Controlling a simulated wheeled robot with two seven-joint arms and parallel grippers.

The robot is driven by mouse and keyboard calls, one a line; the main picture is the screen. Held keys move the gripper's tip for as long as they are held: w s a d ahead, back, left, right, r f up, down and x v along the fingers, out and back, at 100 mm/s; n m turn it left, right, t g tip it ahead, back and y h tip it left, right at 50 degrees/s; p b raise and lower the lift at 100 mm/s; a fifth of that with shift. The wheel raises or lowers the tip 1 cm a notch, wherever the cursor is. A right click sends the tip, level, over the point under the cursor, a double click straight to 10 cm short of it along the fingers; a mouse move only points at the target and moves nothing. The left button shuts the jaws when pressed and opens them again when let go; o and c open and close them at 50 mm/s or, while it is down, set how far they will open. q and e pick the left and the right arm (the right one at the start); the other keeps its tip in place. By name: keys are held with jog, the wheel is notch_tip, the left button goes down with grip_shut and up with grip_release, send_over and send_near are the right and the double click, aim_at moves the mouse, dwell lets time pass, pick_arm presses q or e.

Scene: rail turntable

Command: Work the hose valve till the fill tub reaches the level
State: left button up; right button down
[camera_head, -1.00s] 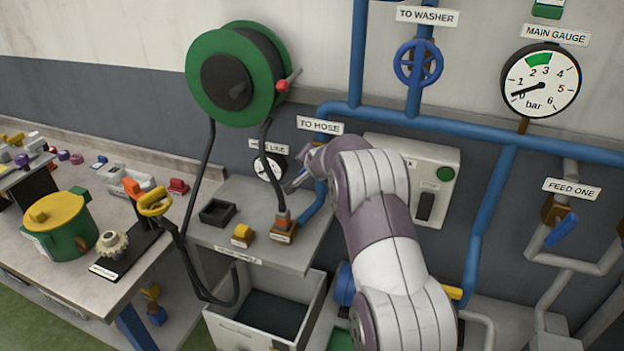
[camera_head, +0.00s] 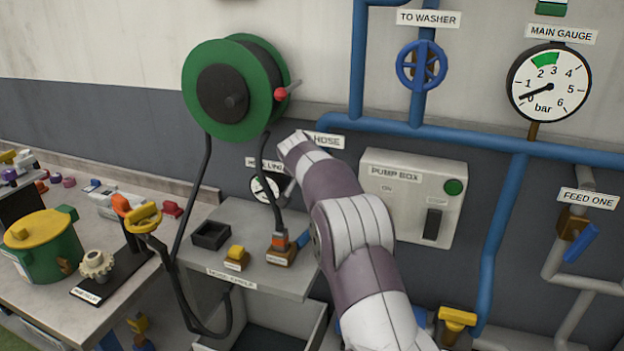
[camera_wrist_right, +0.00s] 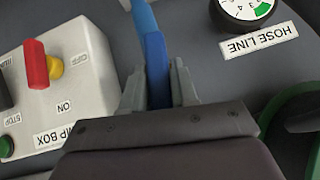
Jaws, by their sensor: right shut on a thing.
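My right arm reaches up from the bottom in the head view, its wrist below the partly covered TO HOSE sign (camera_head: 328,141). Its gripper (camera_wrist_right: 157,78) is shut on a blue bar-like handle (camera_wrist_right: 151,45) in the right wrist view; the arm hides most of this from the head. The hose line gauge (camera_head: 265,188) is just left of the wrist; it shows upside down in the right wrist view (camera_wrist_right: 243,6). The grey tub (camera_head: 262,340) under the shelf is cut off by the frame, and its level cannot be told. My left gripper is out of view.
The pump box (camera_head: 413,196) is right of the arm, with a red lever (camera_wrist_right: 36,64) in the wrist view. The green hose reel (camera_head: 200,115) hangs above. The main gauge (camera_head: 548,85) reads below its green band.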

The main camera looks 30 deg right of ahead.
dwell(0.3)
jog(key=c, duration=1)
grip_release()
jog(key=shift+o, duration=0.2)
jog(key=b+v, duration=0.2)
jog(key=v, duration=1)
jog(key=shift+s+r+b, duration=0.2)
jog(key=shift+r+b, duration=0.05)
jog(key=shift+b, duration=0.05)
jog(key=shift+a, duration=0.15)
